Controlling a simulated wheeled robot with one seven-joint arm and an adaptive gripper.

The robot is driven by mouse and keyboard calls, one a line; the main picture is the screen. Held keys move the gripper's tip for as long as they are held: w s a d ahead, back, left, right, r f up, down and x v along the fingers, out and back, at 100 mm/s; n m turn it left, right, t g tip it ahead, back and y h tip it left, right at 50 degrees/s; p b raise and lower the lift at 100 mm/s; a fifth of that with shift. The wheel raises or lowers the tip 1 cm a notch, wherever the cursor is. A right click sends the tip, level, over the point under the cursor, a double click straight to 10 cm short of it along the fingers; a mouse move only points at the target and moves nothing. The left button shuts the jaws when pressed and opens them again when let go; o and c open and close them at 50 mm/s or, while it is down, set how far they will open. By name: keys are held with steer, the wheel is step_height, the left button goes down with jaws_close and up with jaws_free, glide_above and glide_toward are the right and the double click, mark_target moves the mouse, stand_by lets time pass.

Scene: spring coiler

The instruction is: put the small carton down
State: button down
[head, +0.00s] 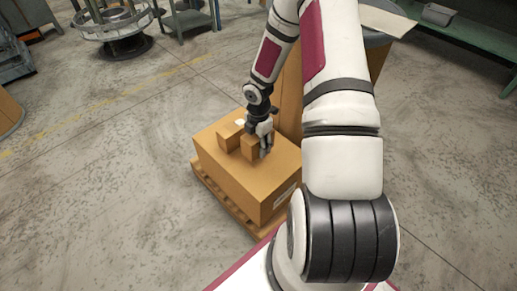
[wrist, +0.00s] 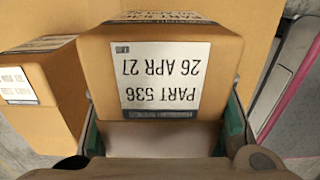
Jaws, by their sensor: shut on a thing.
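My gripper (head: 264,143) is shut on a small brown carton (head: 250,149). In the wrist view the carton (wrist: 215,65) sits between the two fingers, with a white label reading PART 536, 26 APR 27, upside down. In the head view the carton is over the top of a large brown box (head: 225,172); I cannot tell whether it touches that top. A second small carton (head: 229,135) stands on the box just left of the held one. It also shows at the left in the wrist view (wrist: 45,120), with its own label.
The large box rests on a wooden pallet (head: 222,203). A tall brown cardboard surface (head: 289,98) stands behind it, partly hidden by my arm. A round metal stand (head: 118,35) and green benches (head: 462,38) are farther back. The floor to the left is clear.

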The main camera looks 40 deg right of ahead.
mark_target(259, 148)
steer(key=shift+w+d+f, duration=0.15)
steer(key=shift+w+d, duration=0.2)
steer(key=shift+d, duration=0.05)
step_height(259, 148, down, 3)
steer(key=shift+f+b, duration=0.2)
steer(key=shift+b, duration=1.05)
steer(key=c, duration=0.8)
jaws_free()
steer(key=shift+o, duration=0.2)
